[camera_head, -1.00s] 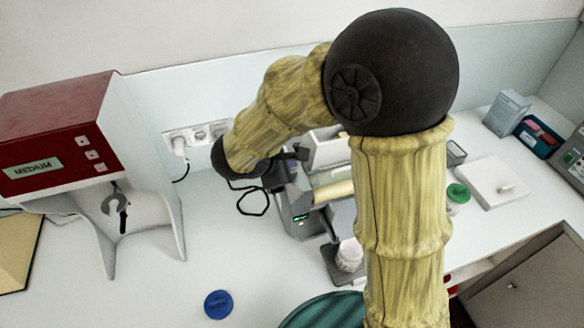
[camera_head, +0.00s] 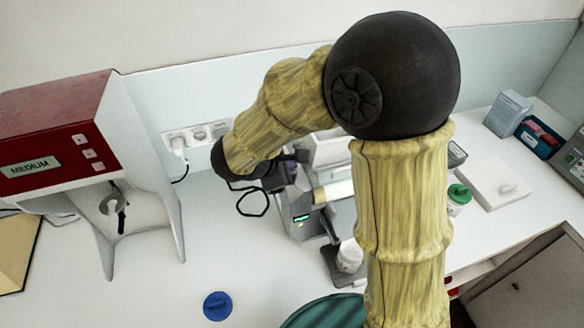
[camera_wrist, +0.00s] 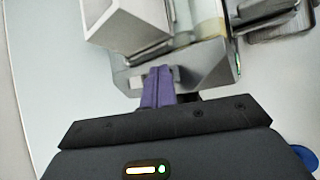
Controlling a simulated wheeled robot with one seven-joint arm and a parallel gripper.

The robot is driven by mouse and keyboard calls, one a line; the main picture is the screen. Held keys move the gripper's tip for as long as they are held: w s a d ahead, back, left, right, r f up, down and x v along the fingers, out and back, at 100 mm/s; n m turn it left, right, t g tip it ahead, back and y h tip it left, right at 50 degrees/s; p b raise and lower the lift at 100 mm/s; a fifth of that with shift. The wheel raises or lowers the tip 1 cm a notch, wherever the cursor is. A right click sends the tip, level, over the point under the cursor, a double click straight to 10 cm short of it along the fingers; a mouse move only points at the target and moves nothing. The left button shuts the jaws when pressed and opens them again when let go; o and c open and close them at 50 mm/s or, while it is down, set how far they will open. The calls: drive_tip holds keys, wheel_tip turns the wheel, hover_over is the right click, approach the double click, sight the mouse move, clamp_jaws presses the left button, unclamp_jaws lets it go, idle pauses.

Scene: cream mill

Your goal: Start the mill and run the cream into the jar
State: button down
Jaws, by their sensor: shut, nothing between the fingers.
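The grey mill (camera_head: 299,228) stands on the counter, partly hidden by my arm in the head view. A small green light shows on its side. In the wrist view I see the mill's body (camera_wrist: 215,66), a pale box-like hopper (camera_wrist: 128,22) and a cream-coloured roller (camera_wrist: 206,14). A white jar (camera_head: 350,254) stands on a dark stand in front of the mill. My gripper (camera_wrist: 158,72) is shut and empty, its purple fingertips close to a small grey block on the mill. I cannot tell whether they touch.
A red and white machine marked MEDIUM (camera_head: 60,140) stands at left. A blue lid (camera_head: 217,306) lies on the counter. A green-lidded pot (camera_head: 458,198) and a white plate (camera_head: 494,184) are at right. A cable runs to the wall sockets (camera_head: 198,135).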

drive_tip(key=shift+r+p, duration=0.45)
drive_tip(key=shift+r, duration=0.35)
drive_tip(key=shift+r+p, duration=1.8)
drive_tip(key=shift+r, duration=0.75)
drive_tip(key=shift+f, duration=0.1)
drive_tip(key=s+d+f+m+g+y+b, duration=0.1)
drive_tip(key=s+d+f+m+g+y, duration=0.1)
drive_tip(key=s+d+f+m, duration=0.2)
drive_tip(key=s+d+f+m+g+y+b, duration=0.2)
drive_tip(key=s+d+f+m, duration=0.3)
drive_tip(key=d+m, duration=0.5)
drive_tip(key=s+m+y, duration=0.1)
drive_tip(key=s+m, duration=0.1)
drive_tip(key=m, duration=0.3)
drive_tip(key=shift+s+d+g+y, duration=0.2)
drive_tip(key=shift+s+g+y, duration=0.05)
drive_tip(key=shift+g+y, duration=0.05)
